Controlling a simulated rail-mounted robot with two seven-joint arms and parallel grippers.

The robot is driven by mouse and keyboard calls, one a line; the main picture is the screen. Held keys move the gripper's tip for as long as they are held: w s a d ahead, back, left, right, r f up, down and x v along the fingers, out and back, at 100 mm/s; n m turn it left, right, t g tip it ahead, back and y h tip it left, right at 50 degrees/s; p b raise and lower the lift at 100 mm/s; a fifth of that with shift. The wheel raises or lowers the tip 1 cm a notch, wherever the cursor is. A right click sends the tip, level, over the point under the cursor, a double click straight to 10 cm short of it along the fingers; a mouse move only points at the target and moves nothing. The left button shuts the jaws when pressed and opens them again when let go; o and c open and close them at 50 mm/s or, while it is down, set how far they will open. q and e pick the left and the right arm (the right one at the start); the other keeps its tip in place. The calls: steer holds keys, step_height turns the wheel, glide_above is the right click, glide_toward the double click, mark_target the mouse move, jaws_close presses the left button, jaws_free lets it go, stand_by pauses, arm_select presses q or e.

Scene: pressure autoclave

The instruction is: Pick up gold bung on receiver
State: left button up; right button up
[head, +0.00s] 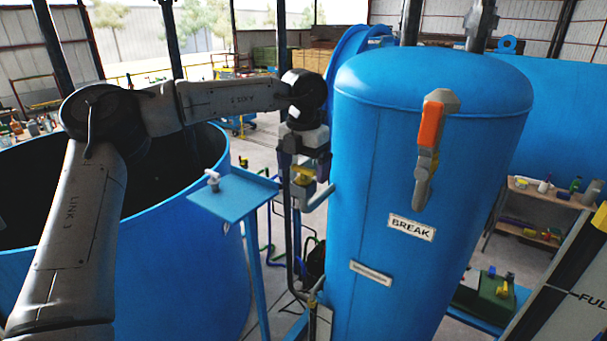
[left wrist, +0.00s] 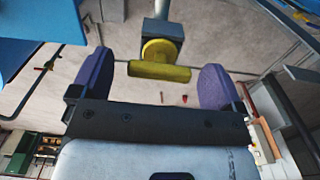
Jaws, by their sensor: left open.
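The gold bung (head: 303,175) sits on a grey fitting at the left side of the tall blue receiver tank (head: 415,150). In the left wrist view the gold bung (left wrist: 160,62) shows a round yellow body and a crossbar. My left gripper (head: 305,178) hangs from above around the bung, left of the tank. In the left wrist view its purple finger pads (left wrist: 155,80) are open, one on each side of the bung, with a gap at both ends of the crossbar. My right gripper is not in view.
An orange-handled lever (head: 431,130) and a "BREAK" label (head: 411,228) are on the tank front. A small blue stand (head: 235,195) with a white fitting (head: 213,178) is left of the gripper. A large open blue vessel (head: 185,245) stands further left. A dark vertical pipe runs close by.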

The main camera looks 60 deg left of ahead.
mark_target(304, 181)
arm_select(q)
steer(key=shift+f, duration=1.2)
steer(key=c, duration=1)
